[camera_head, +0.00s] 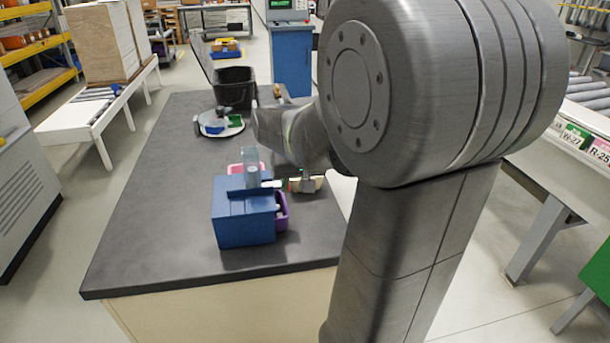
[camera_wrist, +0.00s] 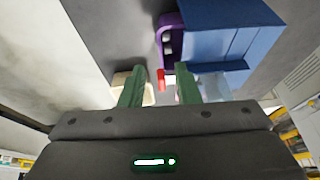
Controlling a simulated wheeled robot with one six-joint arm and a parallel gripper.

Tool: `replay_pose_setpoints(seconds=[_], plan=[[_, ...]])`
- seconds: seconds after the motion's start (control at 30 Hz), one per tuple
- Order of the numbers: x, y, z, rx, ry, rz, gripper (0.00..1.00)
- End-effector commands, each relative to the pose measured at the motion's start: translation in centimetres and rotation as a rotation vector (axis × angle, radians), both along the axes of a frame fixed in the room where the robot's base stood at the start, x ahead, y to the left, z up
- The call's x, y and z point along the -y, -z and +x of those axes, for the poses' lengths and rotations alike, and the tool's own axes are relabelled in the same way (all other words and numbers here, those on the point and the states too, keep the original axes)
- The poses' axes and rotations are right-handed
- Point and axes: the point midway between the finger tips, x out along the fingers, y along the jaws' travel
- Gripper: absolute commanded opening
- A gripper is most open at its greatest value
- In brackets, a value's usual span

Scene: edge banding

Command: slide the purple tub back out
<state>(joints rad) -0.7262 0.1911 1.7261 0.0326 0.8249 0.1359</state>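The purple tub (camera_head: 282,212) sticks partly out of the right side of a blue box (camera_head: 245,222) on the dark table. The rest of the tub is hidden by the box. In the wrist view the purple tub (camera_wrist: 168,50) shows its open top, with small pale items inside, beside the blue box (camera_wrist: 215,42). My gripper (camera_wrist: 157,72) has its two green fingers apart, just short of the tub in the picture, with one fingertip close to the tub's corner. Whether it touches cannot be told. In the head view my gripper (camera_head: 293,185) is partly hidden, behind the tub.
A clear bottle (camera_head: 252,166) stands at the blue box, with a pink tub (camera_head: 234,169) behind it. A cream dish (camera_head: 316,184) lies near my gripper. A small red thing (camera_wrist: 161,80) shows between my fingers. A black bin (camera_head: 235,88) and a round tray (camera_head: 207,131) stand farther back.

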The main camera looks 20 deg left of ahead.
Motion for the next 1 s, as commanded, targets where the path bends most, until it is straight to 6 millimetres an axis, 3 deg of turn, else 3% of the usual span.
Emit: replay_pose_setpoints(seconds=[0.47,1.0], plan=[[-0.3,0.8,0.2,-0.001,-0.001,-0.001,0.29],[-2.9,9.8,2.8,-0.003,0.000,-0.002,0.29]])
